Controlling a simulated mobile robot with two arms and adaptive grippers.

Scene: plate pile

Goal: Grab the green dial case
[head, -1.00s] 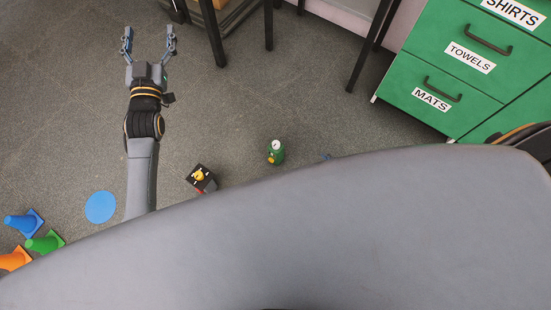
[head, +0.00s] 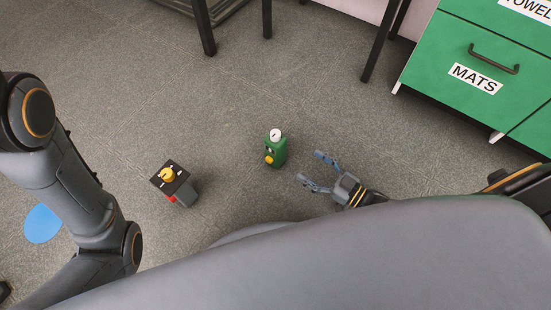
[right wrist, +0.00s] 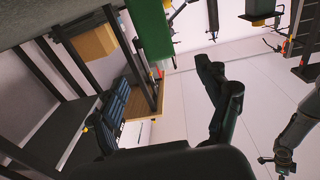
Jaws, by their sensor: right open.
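The green dial case (head: 276,152) stands upright on the grey floor in the head view. It has a white dial on top and a yellow knob on its side. My right gripper (head: 309,166) is open and empty, just to the right of the case, with its fingers pointing left towards it and a gap between. In the right wrist view a green block (right wrist: 150,30), likely the case, shows at the top, beyond my open fingers (right wrist: 168,98). My left arm comes in at the left of the head view; its gripper is outside that view. A small gripper-like shape (right wrist: 280,160) shows in the wrist view.
A dark case (head: 175,182) with a yellow dial and red side part stands left of the green case. A blue disc (head: 42,223) lies far left. Green drawers (head: 480,75) and dark table legs (head: 204,28) stand behind. Floor behind the cases is clear.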

